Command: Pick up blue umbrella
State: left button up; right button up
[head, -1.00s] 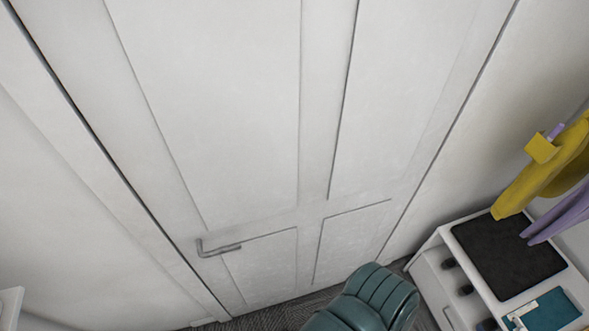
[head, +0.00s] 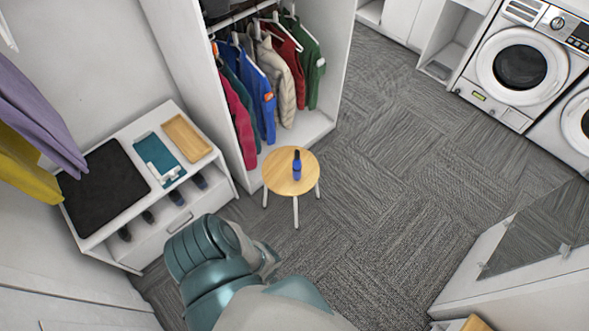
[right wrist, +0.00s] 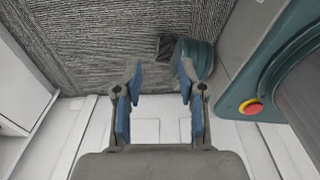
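A small blue object with a dark top, which looks like the folded blue umbrella (head: 297,169), stands on a round wooden-topped stool (head: 280,180) in the head view. My right gripper (right wrist: 160,82) shows in the right wrist view with its blue-padded fingers apart and nothing between them. Carpet lies beyond the fingers, and the umbrella is not in that view. In the head view a teal and grey part of my own body is at the lower middle, short of the stool. No gripper fingers show in the head view, and my left gripper is not seen.
A white bench (head: 180,205) with a black mat (head: 103,190) stands left of the stool. An open wardrobe (head: 305,128) of hanging jackets is behind it. Washing machines (head: 521,65) are at the far right, and a white unit (head: 515,290) is lower right. Carpet right of the stool is clear.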

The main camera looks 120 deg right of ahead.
aim_at(297, 163)
jog(key=z, duration=4.05)
